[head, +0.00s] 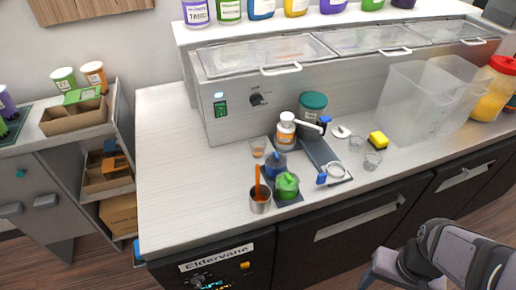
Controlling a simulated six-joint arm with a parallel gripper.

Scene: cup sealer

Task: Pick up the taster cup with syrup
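A small clear cup (258,147) with a little orange-brown liquid in it stands upright on the counter, left of the white bottle. It looks like the taster cup with syrup. Two other small clear cups (356,144) and (373,159) stand to the right and look empty. My gripper (384,274) is at the bottom right, in front of the counter and well apart from the cups. Its fingertips are partly cut off by the frame's lower edge, so whether it is open is unclear.
A large clear container (405,105) stands right. The counter's left part is clear.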

